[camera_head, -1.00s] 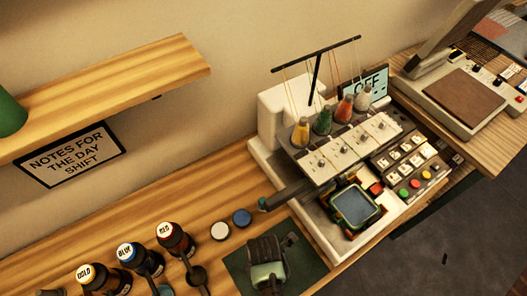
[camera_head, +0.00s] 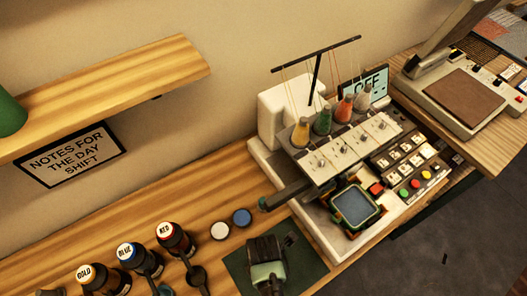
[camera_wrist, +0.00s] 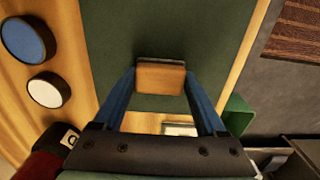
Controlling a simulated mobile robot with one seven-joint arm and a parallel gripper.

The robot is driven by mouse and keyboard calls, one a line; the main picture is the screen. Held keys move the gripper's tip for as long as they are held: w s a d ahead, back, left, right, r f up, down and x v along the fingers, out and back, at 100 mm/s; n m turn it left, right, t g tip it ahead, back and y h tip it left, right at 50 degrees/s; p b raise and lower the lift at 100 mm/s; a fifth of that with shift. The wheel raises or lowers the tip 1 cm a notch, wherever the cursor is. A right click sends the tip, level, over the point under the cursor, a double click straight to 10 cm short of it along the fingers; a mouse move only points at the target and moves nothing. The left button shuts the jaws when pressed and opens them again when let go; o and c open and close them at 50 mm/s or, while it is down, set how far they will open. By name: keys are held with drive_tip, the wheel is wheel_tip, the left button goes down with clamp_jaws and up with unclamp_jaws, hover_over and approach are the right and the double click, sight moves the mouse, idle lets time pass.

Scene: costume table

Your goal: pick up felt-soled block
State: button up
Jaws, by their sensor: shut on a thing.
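The felt-soled block (camera_wrist: 160,77) is a small tan block with a dark grey layer along its far edge. In the wrist view it sits between the blue fingers of my gripper (camera_wrist: 158,80), which are shut on it from both sides. Below it is a dark green mat (camera_wrist: 205,25). In the head view my gripper (camera_head: 267,262) shows as a dark and pale green shape over the mat (camera_head: 308,262), and the block cannot be made out. Whether the block is clear of the mat is hard to tell.
A white disc (camera_head: 220,231) and a blue disc (camera_head: 241,217) lie beside the mat. Several bottles, including the red-labelled one (camera_head: 174,240), stand at lower left. An embroidery machine (camera_head: 345,150) stands close on the right. A shelf (camera_head: 110,95) overhangs at upper left.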

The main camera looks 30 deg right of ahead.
wheel_tip(320, 180, up, 10)
drive_tip(key=shift+f, duration=0.15)
idle(0.3)
